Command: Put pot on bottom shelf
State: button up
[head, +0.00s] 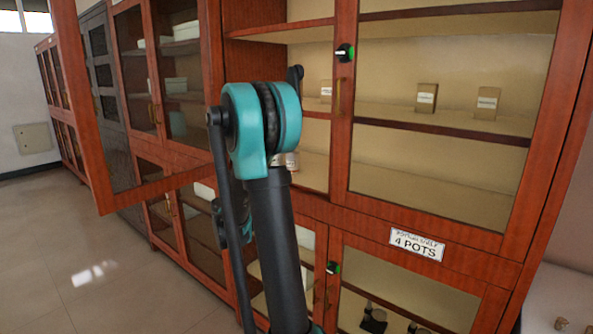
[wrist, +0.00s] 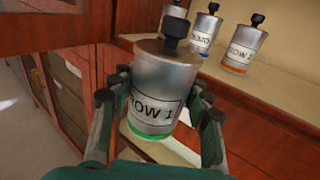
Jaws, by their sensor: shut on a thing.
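A silver metal pot (wrist: 165,75) with a black knob, a green band at its base and a label ending in "OW 1" is in my gripper (wrist: 157,105) in the wrist view. The fingers are shut on its two sides, and it is roughly upright, in front of the shelf edge. In the head view my arm hides most of the gripper. A sign (head: 416,243) reading "4 POTS" is on the cabinet below the glazed door.
An open glazed door (head: 95,120) stands out at the left of the cabinet. A closed glazed door (head: 440,110) covers the upper right, with small tagged boxes (head: 427,98) behind it. Dark objects (head: 373,320) show behind the lower glass. Open floor (head: 100,250) lies at left.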

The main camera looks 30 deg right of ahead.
jog(key=s+d+r+m+g+h, duration=0.4)
jog(key=s+d+r, duration=0.15)
jog(key=s, duration=0.35)
jog(key=s+d+r+m+g+h, duration=0.3)
jog(key=s+d+r+g, duration=0.25)
jog(key=s, duration=0.35)
jog(key=w+r+x, duration=0.1)
jog(key=x, duration=1.8)
jog(key=shift+m, duration=0.3)
jog(key=shift+w+d+f, duration=0.1)
jog(key=shift+f, duration=3.5)
jog(key=o, duration=1.4)
jog(key=shift+f, duration=0.1)
jog(key=shift+o, duration=0.2)
